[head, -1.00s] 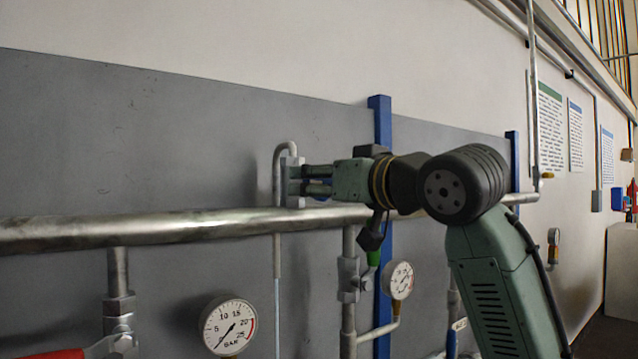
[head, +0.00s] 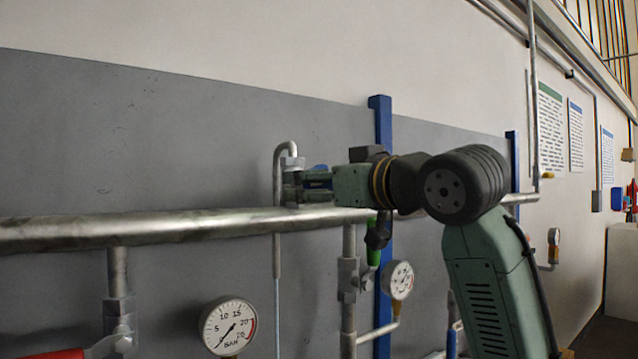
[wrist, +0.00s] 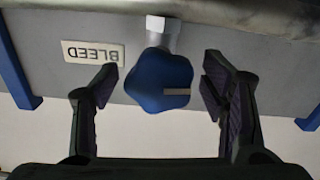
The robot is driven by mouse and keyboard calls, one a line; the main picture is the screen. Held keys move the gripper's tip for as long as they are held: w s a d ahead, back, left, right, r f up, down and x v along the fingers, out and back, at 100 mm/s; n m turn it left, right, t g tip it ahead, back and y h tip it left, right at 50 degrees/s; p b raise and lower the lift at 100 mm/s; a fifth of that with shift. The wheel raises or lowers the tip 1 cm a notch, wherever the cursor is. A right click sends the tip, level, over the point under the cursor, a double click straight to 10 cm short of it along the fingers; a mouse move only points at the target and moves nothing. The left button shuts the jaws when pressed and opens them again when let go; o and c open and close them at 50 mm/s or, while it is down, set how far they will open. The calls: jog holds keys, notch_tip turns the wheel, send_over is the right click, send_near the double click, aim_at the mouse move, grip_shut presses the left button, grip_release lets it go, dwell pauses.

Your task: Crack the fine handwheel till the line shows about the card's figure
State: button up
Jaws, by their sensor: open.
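The fine handwheel (wrist: 158,80) is a blue lobed knob with a pale mark on its face, on a silver stem in the wrist view. In the head view a bit of its blue (head: 318,168) shows by my fingers. My gripper (head: 300,187) is open around it, one finger on each side, with a gap to both in the wrist view. A round gauge (head: 229,327) marked in bar has its needle at the low end of the scale. A second gauge (head: 400,280) is too small to read. No card with a figure is readable.
A BLEED label (wrist: 92,52) appears upside down beside the knob. A thick horizontal pipe (head: 150,229) runs just below my gripper. A bent thin tube (head: 278,215) stands left of it, and a blue post (head: 383,125) is close behind my wrist.

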jog(key=v, duration=1.2)
dwell(6.8)
